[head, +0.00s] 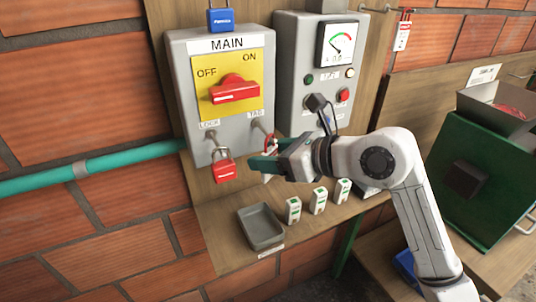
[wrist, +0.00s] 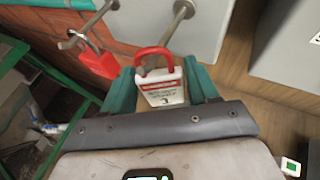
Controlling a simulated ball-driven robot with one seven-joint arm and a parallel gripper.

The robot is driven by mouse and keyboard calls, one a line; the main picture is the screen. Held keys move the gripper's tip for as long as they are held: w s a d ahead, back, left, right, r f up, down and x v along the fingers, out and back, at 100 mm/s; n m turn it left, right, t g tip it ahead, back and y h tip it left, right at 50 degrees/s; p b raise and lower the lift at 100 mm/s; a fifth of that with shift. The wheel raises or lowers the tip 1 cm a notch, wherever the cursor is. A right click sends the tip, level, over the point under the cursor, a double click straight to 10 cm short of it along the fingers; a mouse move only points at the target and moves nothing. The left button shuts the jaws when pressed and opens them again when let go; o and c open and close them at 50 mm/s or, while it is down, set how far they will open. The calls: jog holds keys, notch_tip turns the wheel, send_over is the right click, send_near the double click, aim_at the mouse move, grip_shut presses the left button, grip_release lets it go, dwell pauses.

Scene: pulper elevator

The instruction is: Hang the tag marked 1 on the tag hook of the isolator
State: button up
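The isolator (head: 186,75) is a grey box marked MAIN with a red handle on a yellow plate. Its tag hook (head: 262,125) is a metal peg under the TAG label, also in the wrist view (wrist: 181,14). My gripper (head: 266,166) is just below this peg. In the wrist view its teal fingers (wrist: 162,92) are shut on a white tag (wrist: 160,86) with a red loop. The loop overlaps the peg's end; whether it is around the peg I cannot tell. The number on the tag is too small to read surely.
A red padlock (head: 224,170) hangs on the LOCK hook left of the tag. Below are a grey tray (head: 262,228) and several white-green blocks (head: 318,201) on the shelf. A grey gauge box (head: 308,62) stands right of the isolator.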

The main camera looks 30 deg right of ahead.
jog(key=o, duration=0.4)
jog(key=b+v, duration=0.3)
jog(key=v, duration=0.8)
